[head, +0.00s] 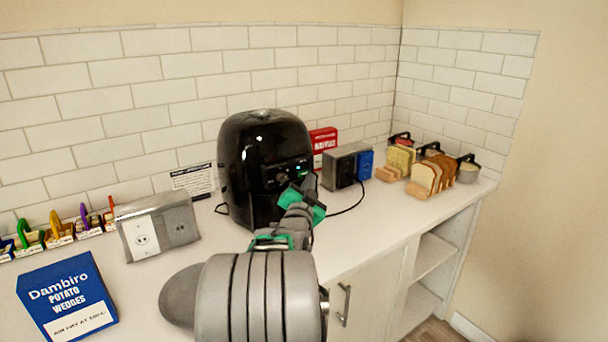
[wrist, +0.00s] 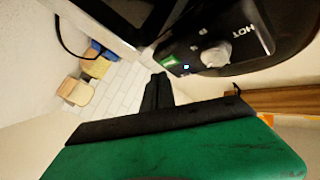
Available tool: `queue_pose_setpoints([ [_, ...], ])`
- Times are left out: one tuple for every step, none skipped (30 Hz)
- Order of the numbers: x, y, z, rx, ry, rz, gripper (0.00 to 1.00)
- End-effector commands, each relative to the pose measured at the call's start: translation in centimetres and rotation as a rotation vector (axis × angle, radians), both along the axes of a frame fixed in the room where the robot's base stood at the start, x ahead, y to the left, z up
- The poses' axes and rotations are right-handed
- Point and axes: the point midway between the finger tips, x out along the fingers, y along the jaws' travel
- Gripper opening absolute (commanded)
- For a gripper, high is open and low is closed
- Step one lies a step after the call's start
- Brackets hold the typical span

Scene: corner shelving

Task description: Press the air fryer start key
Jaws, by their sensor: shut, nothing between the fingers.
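The black air fryer (head: 262,140) stands on the counter against the tiled wall. Its front panel has a small lit spot (head: 298,168). In the wrist view the panel (wrist: 222,45) shows a light knob (wrist: 215,55), the marking "HOT" and a small lit key (wrist: 186,67); I cannot read whether it is the start key. My gripper (head: 308,185) is in front of the panel's right side. In the wrist view its dark fingers (wrist: 158,90) are together, with nothing held, close to the panel below and left of the lit key. I cannot tell whether they touch it.
A grey outlet box (head: 158,228) and a blue potato wedges box (head: 68,298) are at the left. A metal appliance (head: 347,166) with a cord stands right of the fryer. Bread slices (head: 425,179) are in the right corner. The right front counter is clear.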

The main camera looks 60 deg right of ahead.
Motion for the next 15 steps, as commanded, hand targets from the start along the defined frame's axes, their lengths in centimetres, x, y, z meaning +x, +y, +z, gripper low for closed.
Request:
queue_pose_setpoints([
  [0.0,0.0,0.0,0.0,0.0,0.0,0.0],
  [0.0,0.0,0.0,0.0,0.0,0.0,0.0],
  [0.0,0.0,0.0,0.0,0.0,0.0,0.0],
  [0.0,0.0,0.0,0.0,0.0,0.0,0.0],
  [0.01,0.0,-0.01,0.0,0.0,0.0,0.0],
  [0.03,-0.01,-0.04,0.0,0.0,0.0,0.0],
  [0.06,-0.02,-0.08,0.0,0.0,0.0,0.0],
  [0.11,-0.05,-0.13,0.0,0.0,0.0,0.0],
  [0.19,-0.08,-0.19,0.0,0.0,0.0,0.0],
  [0.27,-0.12,-0.22,-0.001,0.0,0.001,0.0],
  [0.36,-0.16,-0.24,-0.001,0.0,0.001,0.0],
  [0.48,-0.2,-0.25,-0.002,-0.001,0.001,0.0],
  [0.57,-0.25,-0.25,-0.002,-0.001,0.001,0.0],
  [0.64,-0.29,-0.24,-0.001,-0.001,0.0,0.0],
  [0.72,-0.33,-0.22,0.0,-0.001,0.001,0.0],
])
